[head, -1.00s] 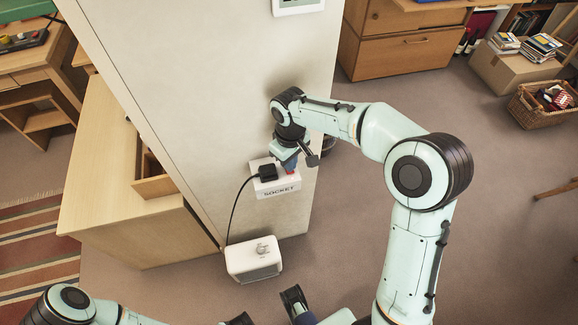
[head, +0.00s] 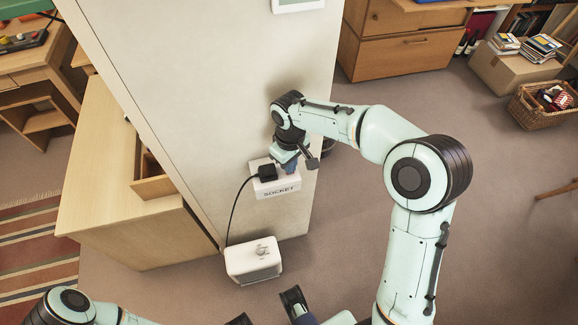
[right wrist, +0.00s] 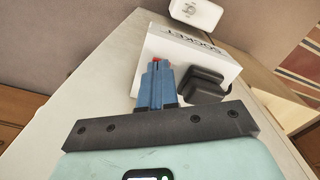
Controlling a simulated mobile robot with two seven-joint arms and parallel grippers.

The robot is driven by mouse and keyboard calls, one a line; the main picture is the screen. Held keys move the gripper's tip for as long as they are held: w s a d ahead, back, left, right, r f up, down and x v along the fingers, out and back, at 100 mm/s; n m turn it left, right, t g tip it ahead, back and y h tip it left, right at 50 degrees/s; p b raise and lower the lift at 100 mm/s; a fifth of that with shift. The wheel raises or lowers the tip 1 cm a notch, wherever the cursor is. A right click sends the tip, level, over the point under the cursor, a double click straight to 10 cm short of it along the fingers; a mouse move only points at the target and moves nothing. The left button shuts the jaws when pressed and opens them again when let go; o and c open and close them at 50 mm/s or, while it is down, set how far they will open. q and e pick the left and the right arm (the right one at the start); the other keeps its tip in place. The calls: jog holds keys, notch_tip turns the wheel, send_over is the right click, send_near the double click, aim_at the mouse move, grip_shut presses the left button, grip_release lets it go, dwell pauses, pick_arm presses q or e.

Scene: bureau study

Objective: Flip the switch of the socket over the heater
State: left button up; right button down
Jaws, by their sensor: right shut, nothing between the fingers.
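The white socket box (head: 279,188), lettered SOCKET, is on the side of the pale panel above the white heater (head: 253,261). A black plug (head: 267,173) sits in its left part, with a cord running down towards the heater. My right gripper (head: 289,168) is at the socket's right part, beside the plug. In the right wrist view its blue fingers (right wrist: 158,70) are together and empty, with their tips at the red switch (right wrist: 156,60), which they mostly cover. I cannot tell whether they touch it. My left arm is at the bottom left; its gripper is cut off at the bottom edge.
A wooden cabinet (head: 130,215) with an open compartment stands left of the panel. A white-framed display (head: 298,4) is higher on the panel. Wooden drawers (head: 400,45), a cardboard box (head: 515,72) and a basket (head: 540,108) stand at the back right.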

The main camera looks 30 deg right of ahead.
jog(key=shift+r+p, duration=2.9)
jog(key=shift+r, duration=0.55)
